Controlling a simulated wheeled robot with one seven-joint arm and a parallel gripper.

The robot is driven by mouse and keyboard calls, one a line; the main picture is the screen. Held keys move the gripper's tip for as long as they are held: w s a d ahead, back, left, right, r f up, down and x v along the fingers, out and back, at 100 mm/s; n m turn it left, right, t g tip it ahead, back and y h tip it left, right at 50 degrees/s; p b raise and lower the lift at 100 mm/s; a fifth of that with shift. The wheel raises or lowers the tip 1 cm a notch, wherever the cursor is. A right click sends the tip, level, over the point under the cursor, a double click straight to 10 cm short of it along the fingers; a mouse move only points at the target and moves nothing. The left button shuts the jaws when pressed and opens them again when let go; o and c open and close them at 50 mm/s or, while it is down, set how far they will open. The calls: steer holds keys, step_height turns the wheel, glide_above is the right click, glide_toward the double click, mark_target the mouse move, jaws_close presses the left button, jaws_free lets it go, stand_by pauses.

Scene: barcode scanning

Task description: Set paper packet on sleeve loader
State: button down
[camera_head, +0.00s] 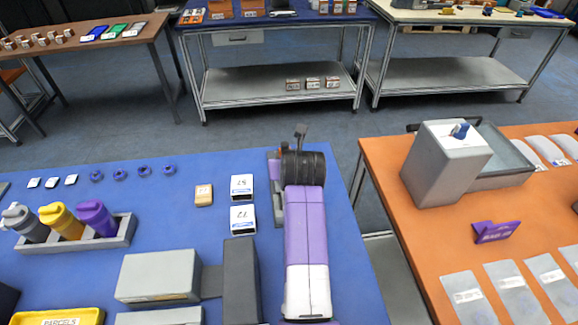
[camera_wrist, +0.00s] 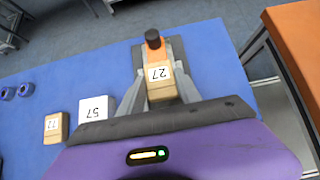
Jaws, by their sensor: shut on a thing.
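My gripper (camera_wrist: 160,82) is shut on a tan paper packet (camera_wrist: 164,95) with a white label reading 27, held between its grey fingers in the wrist view. Just beyond the packet is a grey-based device (camera_wrist: 172,48) with an orange part and an upright black knob, likely the sleeve loader. The packet overlaps this device in the picture; I cannot tell whether they touch. In the head view my purple and white arm hides the packet and most of the device, leaving a grey edge (camera_head: 274,185) on its left.
Left of the device on the blue table are white labelled boxes (camera_head: 242,187), a tan packet (camera_head: 203,195), blue rings (camera_head: 144,171) and a cup rack (camera_head: 125,232). Grey blocks (camera_head: 160,275) stand nearer. A gap separates the orange table (camera_head: 400,215) at right.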

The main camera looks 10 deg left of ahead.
steer(key=shift+f, duration=0.35)
steer(key=shift+f, duration=0.1)
steer(key=shift+f, duration=0.35)
steer(key=shift+f, duration=0.15)
steer(key=c, duration=0.8)
jaws_free()
steer(key=shift+s+f, duration=0.1)
steer(key=shift+c, duration=0.2)
steer(key=shift+r, duration=0.2)
steer(key=b+v, duration=0.1)
steer(key=v, duration=1.1)
steer(key=shift+r, duration=0.5)
